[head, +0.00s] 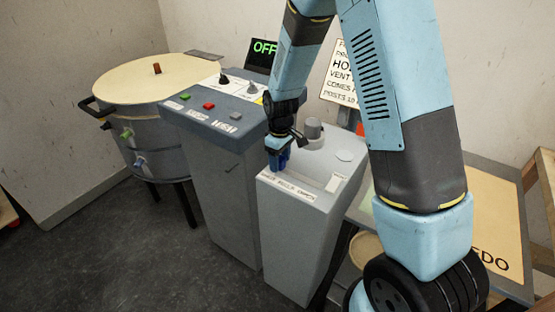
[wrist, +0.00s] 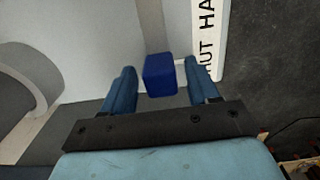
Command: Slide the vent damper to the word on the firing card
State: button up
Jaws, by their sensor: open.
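The vent damper's blue block-shaped knob (wrist: 160,75) stands between the two fingers of my gripper (head: 280,158) in the wrist view. My gripper is open, with a gap showing at each side of the knob. The white word strip (wrist: 207,38) runs alongside; "UT HA" is readable, and the knob is near its SHUT end. In the head view the strip (head: 288,188) lies along the front edge of the grey damper box (head: 300,225); my fingers mostly hide the knob there. The firing card (head: 340,85) is partly hidden behind my arm; its vent word is covered.
A grey control cabinet (head: 225,180) with buttons and a screen reading OFF (head: 264,50) stands left of the box. A round kiln (head: 155,85) is farther left. A table (head: 490,200) lies at right.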

jog(key=shift+c, duration=0.2)
grip_shut()
dwell(0.4)
